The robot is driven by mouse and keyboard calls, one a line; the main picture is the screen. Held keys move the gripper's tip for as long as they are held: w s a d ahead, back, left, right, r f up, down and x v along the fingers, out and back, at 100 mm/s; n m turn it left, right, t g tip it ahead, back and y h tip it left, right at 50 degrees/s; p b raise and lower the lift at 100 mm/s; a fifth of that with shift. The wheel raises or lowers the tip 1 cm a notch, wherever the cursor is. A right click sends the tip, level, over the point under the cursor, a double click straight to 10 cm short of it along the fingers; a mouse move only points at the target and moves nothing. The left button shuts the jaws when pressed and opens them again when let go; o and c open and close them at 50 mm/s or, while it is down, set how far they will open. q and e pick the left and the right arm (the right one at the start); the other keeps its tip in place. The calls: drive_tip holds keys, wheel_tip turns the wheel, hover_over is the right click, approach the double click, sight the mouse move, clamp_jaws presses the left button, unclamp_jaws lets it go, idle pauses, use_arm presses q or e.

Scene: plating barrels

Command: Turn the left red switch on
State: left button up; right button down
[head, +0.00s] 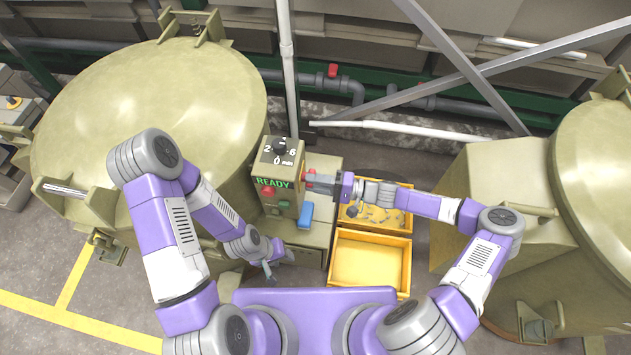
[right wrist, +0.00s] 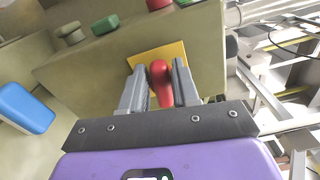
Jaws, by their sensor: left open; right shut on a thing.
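The control box (head: 290,180) stands beside the big left barrel, with a dial on top and a lit READY sign. The red switch (head: 310,178) is on its right side. In the right wrist view the red switch (right wrist: 160,82) is a rounded lever in front of a yellow plate (right wrist: 172,54). My right gripper (head: 312,180) is shut on the red switch, one finger on each side of it. The fingers partly hide the switch in the head view. My left gripper (head: 279,266) is open and empty, low in front of the box's stand.
A red button (head: 268,191) and green buttons are on the box front. A blue block (head: 305,214) lies beside the box. Two yellow trays (head: 405,262) stand to the right, one holding small parts. Large barrels (head: 150,105) flank both sides.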

drive_tip(key=shift+f+n, duration=0.15)
drive_tip(key=shift+n, duration=0.55)
drive_tip(key=c, duration=0.8)
unclamp_jaws()
drive_tip(key=shift+d, duration=0.1)
drive_tip(key=d, duration=0.3)
drive_tip(key=s+d+p, duration=0.1)
drive_tip(key=d, duration=0.3)
drive_tip(key=shift+s+d, duration=0.15)
drive_tip(key=shift+s, duration=0.05)
